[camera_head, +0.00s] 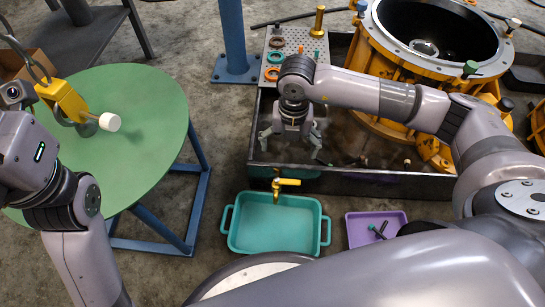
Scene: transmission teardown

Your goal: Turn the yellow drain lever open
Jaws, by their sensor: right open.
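The yellow drain lever (286,182) sticks out from the front wall of the dark metal drain tray (350,178), above a teal bin (280,224). It points to the right, roughly level. My right gripper (291,145) hangs above the left part of the tray, fingers spread and pointing down. It is open, empty and apart from the lever, above and behind it in the picture. My left arm comes in at the left edge beside the green table; its gripper fingers are not in view.
A large yellow transmission housing (395,62) stands at the back right, behind my right arm. A purple tray (372,229) lies right of the teal bin. A round green table (145,125) at left holds a yellow tool (68,99) with a white knob. A blue post (233,40) stands behind.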

